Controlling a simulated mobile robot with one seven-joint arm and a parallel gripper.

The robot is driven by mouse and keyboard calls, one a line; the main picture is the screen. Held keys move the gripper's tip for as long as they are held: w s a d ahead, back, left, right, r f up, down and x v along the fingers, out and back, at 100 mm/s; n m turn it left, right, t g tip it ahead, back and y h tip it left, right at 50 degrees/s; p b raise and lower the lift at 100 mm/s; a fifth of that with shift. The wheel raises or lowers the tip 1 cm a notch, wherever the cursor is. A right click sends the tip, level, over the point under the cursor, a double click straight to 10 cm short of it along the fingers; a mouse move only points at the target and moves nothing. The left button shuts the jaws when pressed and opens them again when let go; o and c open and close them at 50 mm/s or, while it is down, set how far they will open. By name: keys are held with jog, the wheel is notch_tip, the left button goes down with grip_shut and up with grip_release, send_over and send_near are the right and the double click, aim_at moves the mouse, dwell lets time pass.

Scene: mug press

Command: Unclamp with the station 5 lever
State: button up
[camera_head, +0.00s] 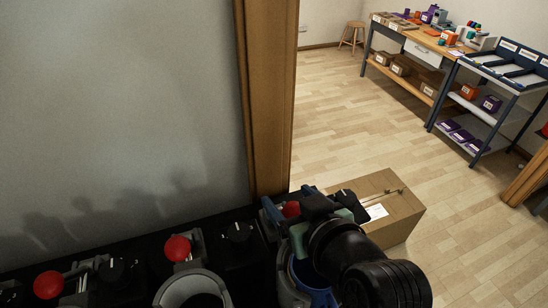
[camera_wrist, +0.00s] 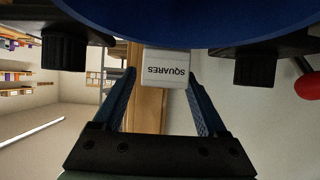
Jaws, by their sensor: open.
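Several mug press stations stand in a row along the bottom of the head view. Three red ball-ended levers show: left (camera_head: 47,284), middle (camera_head: 178,248) and right (camera_head: 291,209). No station number is readable, so I cannot tell which lever is station 5's. My gripper (camera_head: 284,210) is at the right lever's ball, partly covering it. In the wrist view my gripper (camera_wrist: 162,84) is open, and a pale block marked "SQUARES" upside down (camera_wrist: 166,64) shows between its fingers. A red ball (camera_wrist: 308,86) is at the right edge there, outside the fingers.
A blue mug (camera_head: 312,278) is partly hidden beneath my arm. Black knobs (camera_head: 238,233) sit beside the levers. A wooden post (camera_head: 268,100) rises behind the row. A cardboard box (camera_head: 385,205) is on the floor at right. A workbench (camera_head: 425,45) and shelf rack (camera_head: 490,100) stand far off.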

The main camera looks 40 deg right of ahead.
jog(key=shift+s+a+r+p, duration=0.1)
jog(key=shift+s+r+p, duration=0.2)
jog(key=shift+r+p, duration=0.7)
jog(key=shift+s+a+r+p, duration=0.1)
jog(key=shift+s+r+p, duration=0.2)
jog(key=shift+r+p, duration=0.7)
jog(key=shift+s+r+p, duration=0.3)
jog(key=shift+r+p, duration=0.65)
jog(key=shift+r, duration=0.1)
jog(key=shift+f, duration=0.1)
jog(key=w+a+r+n+t+b, duration=0.1)
jog(key=w+a+r+t+b, duration=0.7)
jog(key=r, duration=0.3)
jog(key=s+a+r+n+t+y+b, duration=0.1)
jog(key=s+a+r+t+b, duration=0.2)
jog(key=a+r, duration=0.4)
jog(key=s+a+r+n+t+y+b, duration=0.1)
jog(key=s+a+r+t+y+b, duration=0.1)
jog(key=a+r, duration=0.5)
jog(key=shift+s+r+t+b, duration=0.6)
jog(key=shift+t+b, duration=0.55)
jog(key=shift+t, duration=0.05)
jog(key=shift+d, duration=0.1)
